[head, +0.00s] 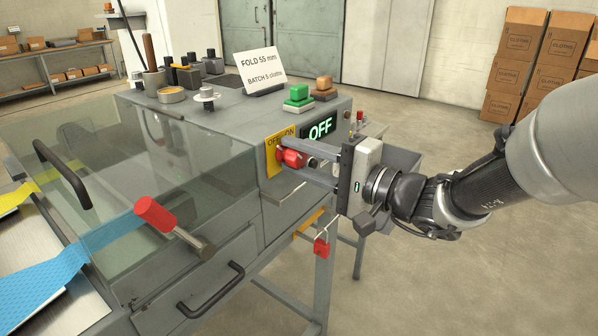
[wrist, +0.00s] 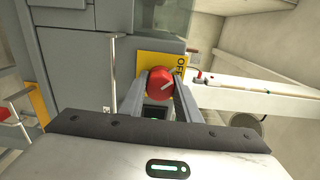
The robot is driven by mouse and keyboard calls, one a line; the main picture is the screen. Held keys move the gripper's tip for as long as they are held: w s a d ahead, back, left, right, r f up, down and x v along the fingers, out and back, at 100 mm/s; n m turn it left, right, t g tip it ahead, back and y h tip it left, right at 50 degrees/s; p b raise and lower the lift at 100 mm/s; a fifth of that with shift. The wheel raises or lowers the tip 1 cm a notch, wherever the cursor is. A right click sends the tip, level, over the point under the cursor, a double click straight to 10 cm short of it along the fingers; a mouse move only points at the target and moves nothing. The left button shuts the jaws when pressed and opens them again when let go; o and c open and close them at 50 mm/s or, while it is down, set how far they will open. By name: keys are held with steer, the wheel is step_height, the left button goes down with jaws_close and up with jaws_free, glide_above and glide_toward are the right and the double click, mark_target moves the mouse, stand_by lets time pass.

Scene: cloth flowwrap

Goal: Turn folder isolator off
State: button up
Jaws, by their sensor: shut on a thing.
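The folder isolator is a red rotary knob (head: 291,158) on a yellow plate (head: 272,155) marked OFF and ON, on the end face of the grey machine. My gripper (head: 300,160) reaches in from the right and is shut on the red knob. In the wrist view the knob (wrist: 160,83) sits between my two fingers, with a pale pointer line slanting across it. The yellow plate (wrist: 150,62) shows behind it, with OFF legible at its right side. A lit display (head: 320,129) beside the plate reads OFF in green. The fingers hide part of the plate's lettering.
A red padlock (head: 321,248) hangs below the knob on the machine frame. A green button (head: 298,95) and a brown button (head: 324,85) stand on top, near a sign (head: 259,68). A red-handled lever (head: 156,214) sticks out at the front.

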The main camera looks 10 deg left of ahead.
stand_by(0.4)
steer(key=o, duration=1.1)
steer(key=shift+c, duration=0.2)
steer(key=p+v, duration=0.1)
steer(key=v, duration=1.6)
steer(key=shift+d, duration=0.25)
